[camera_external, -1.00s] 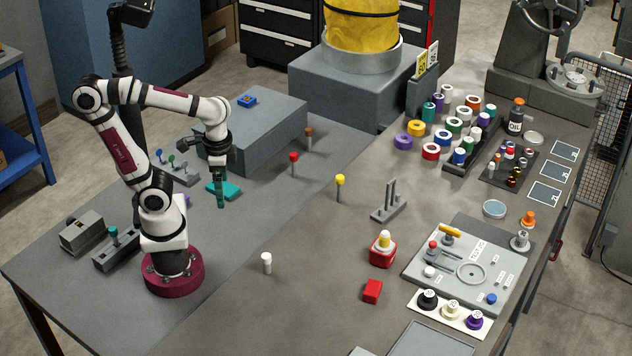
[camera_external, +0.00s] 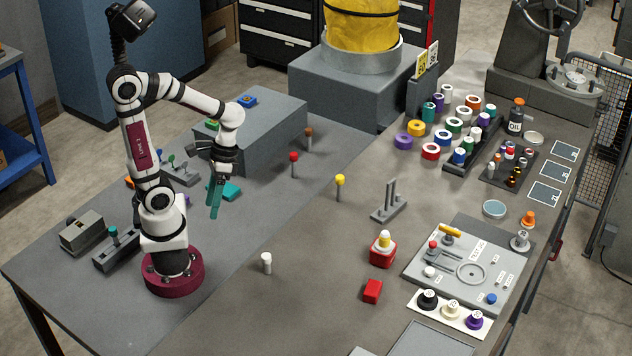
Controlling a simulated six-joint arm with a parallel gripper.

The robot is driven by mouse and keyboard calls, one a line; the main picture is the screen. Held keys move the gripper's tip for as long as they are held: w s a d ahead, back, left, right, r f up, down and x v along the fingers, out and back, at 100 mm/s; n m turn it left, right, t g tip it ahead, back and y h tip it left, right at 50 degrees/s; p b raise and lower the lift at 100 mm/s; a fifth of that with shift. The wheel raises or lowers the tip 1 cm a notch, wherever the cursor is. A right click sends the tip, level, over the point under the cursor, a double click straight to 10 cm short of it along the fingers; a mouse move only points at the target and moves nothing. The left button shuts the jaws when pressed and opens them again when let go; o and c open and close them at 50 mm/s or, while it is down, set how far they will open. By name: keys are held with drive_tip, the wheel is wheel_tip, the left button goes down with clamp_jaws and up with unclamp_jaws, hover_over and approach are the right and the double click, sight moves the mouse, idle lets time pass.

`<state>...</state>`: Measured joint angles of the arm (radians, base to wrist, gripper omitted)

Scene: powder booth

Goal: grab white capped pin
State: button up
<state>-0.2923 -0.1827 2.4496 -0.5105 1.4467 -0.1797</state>
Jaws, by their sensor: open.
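The white capped pin (camera_external: 266,262) stands upright on the grey table, in front and to the right of my maroon base. My gripper (camera_external: 214,212) has teal fingers that point downward. It is in the air, up and to the left of the white capped pin in the picture, well apart from it. The gripper is open and nothing shows between its fingers. The fingers overlap each other from this angle, so the gap is hard to see.
Pins with a yellow cap (camera_external: 340,185), a red cap (camera_external: 294,162) and a brown cap (camera_external: 308,137) stand farther back. A red block (camera_external: 373,291) and a red holder (camera_external: 382,253) lie to the right. The table around the white pin is clear.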

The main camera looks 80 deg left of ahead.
sight(267, 262)
drive_tip(key=w+a+f+n+t+h, duration=0.2)
drive_tip(key=w+f+n+t+h, duration=0.15)
drive_tip(key=n+h, duration=0.45)
drive_tip(key=w+a+f+n+t+h, duration=0.2)
drive_tip(key=w+f+n+t+h, duration=0.15)
drive_tip(key=n, duration=0.75)
drive_tip(key=shift+g, duration=0.3)
drive_tip(key=x, duration=1)
drive_tip(key=w+f+x, duration=0.1)
drive_tip(key=x, duration=0.4)
drive_tip(key=shift+w+f, duration=0.15)
drive_tip(key=shift+w, duration=0.05)
clamp_jaws()
